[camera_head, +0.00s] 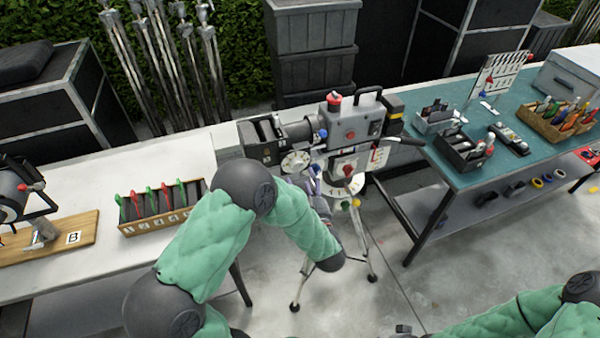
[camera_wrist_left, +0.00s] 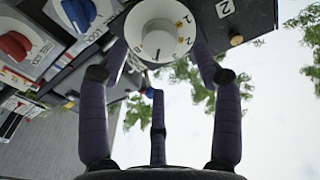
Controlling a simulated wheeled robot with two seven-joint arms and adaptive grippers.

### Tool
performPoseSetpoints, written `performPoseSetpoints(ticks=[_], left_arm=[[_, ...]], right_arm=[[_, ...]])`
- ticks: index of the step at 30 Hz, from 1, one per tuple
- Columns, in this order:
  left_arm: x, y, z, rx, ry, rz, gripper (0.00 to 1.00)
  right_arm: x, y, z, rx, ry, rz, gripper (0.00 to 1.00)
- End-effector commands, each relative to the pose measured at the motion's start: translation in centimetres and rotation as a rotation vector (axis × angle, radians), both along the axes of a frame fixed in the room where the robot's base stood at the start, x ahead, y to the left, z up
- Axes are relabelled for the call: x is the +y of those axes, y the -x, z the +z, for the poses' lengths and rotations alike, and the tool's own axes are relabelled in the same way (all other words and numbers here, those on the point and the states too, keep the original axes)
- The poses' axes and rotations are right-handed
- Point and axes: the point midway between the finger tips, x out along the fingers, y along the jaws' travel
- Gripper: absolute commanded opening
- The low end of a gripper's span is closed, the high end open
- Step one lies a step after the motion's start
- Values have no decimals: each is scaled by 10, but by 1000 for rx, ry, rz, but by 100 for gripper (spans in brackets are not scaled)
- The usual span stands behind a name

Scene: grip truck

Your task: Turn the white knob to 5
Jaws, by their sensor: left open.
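The white knob (camera_head: 295,161) is a round dial with dark markings on the left part of the grey film camera. In the left wrist view the white knob (camera_wrist_left: 160,30) shows large, cut off by the top edge, with numerals on its right side and a small dark mark low on its face. My left gripper (camera_wrist_left: 160,60) is open, with a finger on each side of the knob and a third below it. I cannot tell whether they touch it. In the head view my left gripper (camera_head: 316,190) is partly hidden by its arm.
The camera (camera_head: 355,127) stands on a tripod, with a red knob (camera_head: 347,169) and a blue knob (camera_wrist_left: 75,14) near the white one. A white table (camera_head: 60,165) is at the left; a teal-topped table (camera_head: 470,170) with tool trays is at the right. My right forearm shows at the bottom right.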

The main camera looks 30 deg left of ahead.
Motion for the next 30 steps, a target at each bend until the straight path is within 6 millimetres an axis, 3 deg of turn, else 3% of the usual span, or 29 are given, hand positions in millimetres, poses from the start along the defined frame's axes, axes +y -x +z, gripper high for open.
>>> performPoseSetpoints(ticks=[6,12,30], left_arm=[[-32,30,-2,0,-2,-4,65],[-47,45,-4,-1,-1,-2,65],[-50,50,-4,0,-1,1,65]], right_arm=[[0,0,0,0,0,0,40],[0,0,0,0,0,0,40],[0,0,0,0,0,0,40]])
